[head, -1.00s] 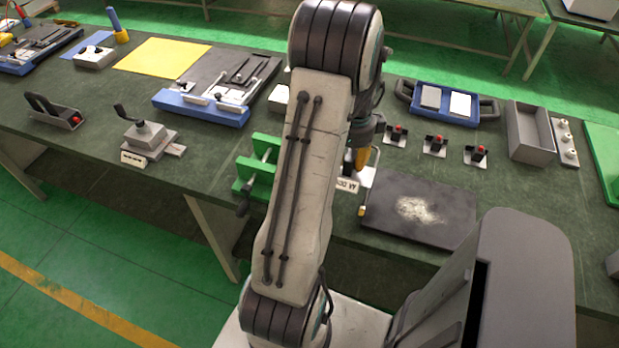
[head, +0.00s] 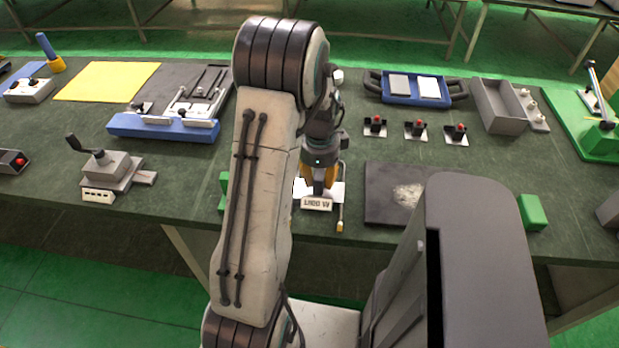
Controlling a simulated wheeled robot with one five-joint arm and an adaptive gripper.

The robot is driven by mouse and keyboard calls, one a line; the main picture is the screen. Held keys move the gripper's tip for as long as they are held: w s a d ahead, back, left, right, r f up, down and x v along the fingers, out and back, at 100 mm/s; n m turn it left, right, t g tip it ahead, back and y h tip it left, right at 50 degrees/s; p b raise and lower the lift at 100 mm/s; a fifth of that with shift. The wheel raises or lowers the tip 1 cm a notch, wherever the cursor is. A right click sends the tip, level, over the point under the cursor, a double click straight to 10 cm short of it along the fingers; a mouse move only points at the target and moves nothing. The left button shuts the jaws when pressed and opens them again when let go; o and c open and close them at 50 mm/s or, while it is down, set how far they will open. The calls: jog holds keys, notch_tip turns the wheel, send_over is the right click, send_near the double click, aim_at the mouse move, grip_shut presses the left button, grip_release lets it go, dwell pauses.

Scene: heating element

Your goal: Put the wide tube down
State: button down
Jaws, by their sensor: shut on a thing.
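My gripper (head: 319,184), with orange fingers, points down over the near middle of the green bench, just right of my arm link. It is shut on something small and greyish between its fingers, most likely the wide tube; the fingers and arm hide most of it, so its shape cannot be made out. Directly below and around the fingertips is a white labelled piece (head: 317,205). I cannot tell whether the held thing touches it. A thin rod with a yellow tip (head: 340,225) stands just to the right.
A dark square plate (head: 385,200) lies right of the gripper. Several small red-topped switches (head: 416,129) sit behind it, with a blue tray (head: 418,88) and a grey open box (head: 498,105) further back. A green fixture (head: 223,190) is partly hidden behind my arm.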

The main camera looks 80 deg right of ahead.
aim_at(319, 174)
jog(key=shift+f, duration=0.15)
jog(key=c, duration=1.1)
grip_release()
jog(key=shift+o, duration=0.2)
jog(key=r+b, duration=0.1)
jog(key=r, duration=0.3)
jog(key=r+b, duration=0.1)
jog(key=r, duration=0.3)
jog(key=r+b, duration=0.1)
jog(key=r, duration=0.3)
jog(key=shift+a+r, duration=0.15)
jog(key=shift+a, duration=0.25)
